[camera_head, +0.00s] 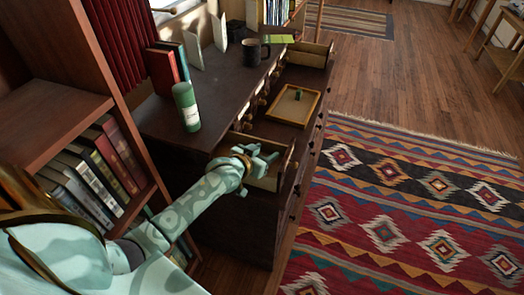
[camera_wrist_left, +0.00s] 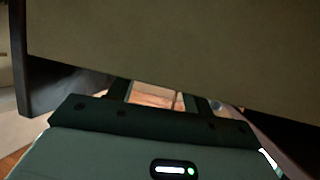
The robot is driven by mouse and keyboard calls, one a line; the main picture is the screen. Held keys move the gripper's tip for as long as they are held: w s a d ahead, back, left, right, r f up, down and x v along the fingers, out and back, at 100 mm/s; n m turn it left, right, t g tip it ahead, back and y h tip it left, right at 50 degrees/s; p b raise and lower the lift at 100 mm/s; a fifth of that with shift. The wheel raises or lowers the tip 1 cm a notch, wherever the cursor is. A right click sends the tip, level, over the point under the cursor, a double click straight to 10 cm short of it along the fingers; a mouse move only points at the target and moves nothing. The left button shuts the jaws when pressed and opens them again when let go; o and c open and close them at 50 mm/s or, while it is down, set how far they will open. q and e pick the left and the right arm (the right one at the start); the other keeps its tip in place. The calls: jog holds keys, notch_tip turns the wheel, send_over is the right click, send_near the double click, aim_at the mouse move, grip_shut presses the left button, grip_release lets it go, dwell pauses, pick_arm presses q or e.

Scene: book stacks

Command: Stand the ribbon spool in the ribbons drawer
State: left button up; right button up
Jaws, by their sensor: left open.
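My left gripper (camera_head: 264,157) is open at the near pulled-out drawer (camera_head: 263,182) of the dark cabinet, over or at its upper edge. In the left wrist view the two dark fingers (camera_wrist_left: 160,95) stand apart with nothing seen between them; a wide plain panel (camera_wrist_left: 170,45) fills the upper part close in front. A small green object (camera_head: 299,94) lies in the middle pale open drawer or tray (camera_head: 280,117); it may be the ribbon spool, but is too small to tell. No drawer label is readable. My right gripper is out of view.
On the cabinet top (camera_head: 225,92) stand a green bottle with a pale label (camera_head: 187,107), red and dark books (camera_head: 165,70) and a dark mug (camera_head: 254,52). A far drawer (camera_head: 309,54) is also open. A bookshelf (camera_head: 85,165) is at left; the patterned rug (camera_head: 400,215) is clear.

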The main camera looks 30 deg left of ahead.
pick_arm(q)
jog(key=shift+r, duration=0.35)
jog(key=p+v, duration=0.4)
jog(key=v, duration=0.8)
jog(key=shift+r+p, duration=0.2)
jog(key=shift+p, duration=0.2)
